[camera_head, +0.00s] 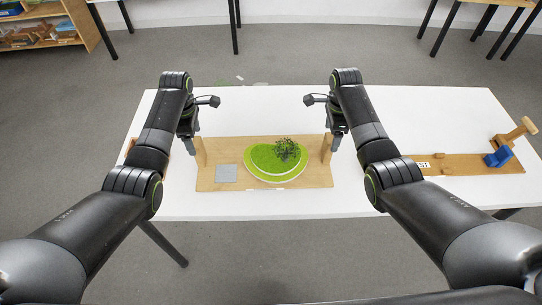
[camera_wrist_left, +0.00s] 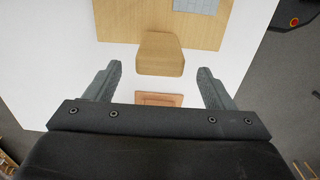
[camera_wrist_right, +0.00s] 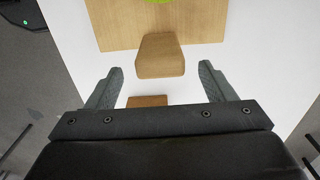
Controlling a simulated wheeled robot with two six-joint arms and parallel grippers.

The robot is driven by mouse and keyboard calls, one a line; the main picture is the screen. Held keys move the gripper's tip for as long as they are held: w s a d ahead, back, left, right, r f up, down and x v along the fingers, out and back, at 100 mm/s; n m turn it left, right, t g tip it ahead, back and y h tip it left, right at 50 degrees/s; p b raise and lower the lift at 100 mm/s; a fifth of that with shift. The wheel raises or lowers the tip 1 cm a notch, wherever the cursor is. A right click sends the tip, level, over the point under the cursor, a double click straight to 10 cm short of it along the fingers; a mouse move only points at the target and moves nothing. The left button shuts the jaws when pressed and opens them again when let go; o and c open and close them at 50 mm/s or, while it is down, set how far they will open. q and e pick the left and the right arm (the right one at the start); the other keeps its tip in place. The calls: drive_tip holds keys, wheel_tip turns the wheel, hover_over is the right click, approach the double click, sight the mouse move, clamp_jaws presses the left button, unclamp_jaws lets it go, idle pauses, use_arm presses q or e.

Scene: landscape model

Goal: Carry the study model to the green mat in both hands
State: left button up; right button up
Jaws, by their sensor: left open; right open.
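The study model is a wooden board (camera_head: 220,149) on the white table. It carries a green mound (camera_head: 262,160) with a small dark tree (camera_head: 287,149) and a grey square (camera_head: 226,172). A wooden end block stands at each short side. My left gripper (camera_head: 190,143) is open at the left end; the left block (camera_wrist_left: 160,54) shows between its fingertips in the left wrist view, with gaps both sides. My right gripper (camera_head: 336,141) is open at the right end; the right block (camera_wrist_right: 160,56) shows likewise in the right wrist view.
A second wooden board (camera_head: 465,164) with a blue piece (camera_head: 498,157) and an upright wooden part lies at the table's right. A flat brown piece (camera_wrist_left: 160,99) lies behind the left block. The table's (camera_head: 270,106) far strip is clear. A shelf (camera_head: 50,28) stands far left.

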sight(198, 151)
use_arm(q)
drive_tip(key=shift+f, duration=3.6)
use_arm(e)
drive_tip(key=shift+f, duration=3.6)
use_arm(q)
drive_tip(key=shift+c, duration=0.2)
use_arm(e)
drive_tip(key=shift+c, duration=0.2)
use_arm(q)
clamp_jaws()
use_arm(e)
clamp_jaws()
use_arm(q)
drive_tip(key=shift+r, duration=0.1)
